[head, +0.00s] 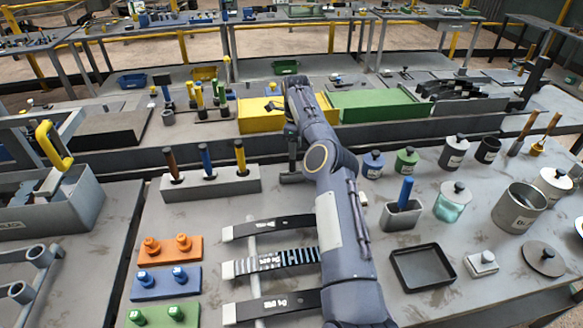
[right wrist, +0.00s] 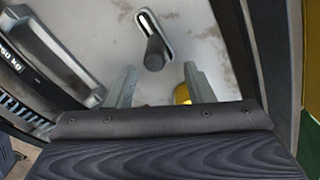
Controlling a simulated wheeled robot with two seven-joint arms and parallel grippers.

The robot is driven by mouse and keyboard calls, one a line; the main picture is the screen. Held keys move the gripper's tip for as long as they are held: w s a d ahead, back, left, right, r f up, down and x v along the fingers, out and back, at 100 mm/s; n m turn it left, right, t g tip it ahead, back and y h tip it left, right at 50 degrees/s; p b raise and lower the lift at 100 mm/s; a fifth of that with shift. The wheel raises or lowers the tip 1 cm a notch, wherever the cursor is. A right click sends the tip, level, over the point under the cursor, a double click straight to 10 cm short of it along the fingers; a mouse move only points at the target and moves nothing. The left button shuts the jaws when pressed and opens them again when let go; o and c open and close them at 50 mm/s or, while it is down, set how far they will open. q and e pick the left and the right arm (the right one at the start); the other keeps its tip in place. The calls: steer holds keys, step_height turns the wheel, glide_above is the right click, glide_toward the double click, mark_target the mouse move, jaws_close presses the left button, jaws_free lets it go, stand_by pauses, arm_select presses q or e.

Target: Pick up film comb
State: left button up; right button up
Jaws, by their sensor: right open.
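No item is clearly recognisable as the film comb. A black-and-white striped, comb-like strip (head: 285,260) lies on the near bench between two dark strips, partly hidden by my right arm. A dark grey piece with a slotted end (right wrist: 153,50) lies on the pale surface beyond the fingertips. My left gripper is not in view.
The grey block (head: 236,185) holds three handled tools. A black tray (head: 422,267), jars and cans fill the right side. A yellow box (head: 258,117) and a green box (head: 378,106) stand behind the arm. Orange, blue and green blocks sit at the front left.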

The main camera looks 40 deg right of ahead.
mark_target(293, 167)
steer(key=shift+a+f, duration=0.15)
steer(key=shift+f, duration=0.2)
steer(key=f+p, duration=0.1)
steer(key=f, duration=0.3)
steer(key=shift+a, duration=0.2)
steer(key=shift+w+f, duration=0.1)
steer(key=shift+f, duration=0.15)
jaws_close()
steer(key=shift+r, duration=0.15)
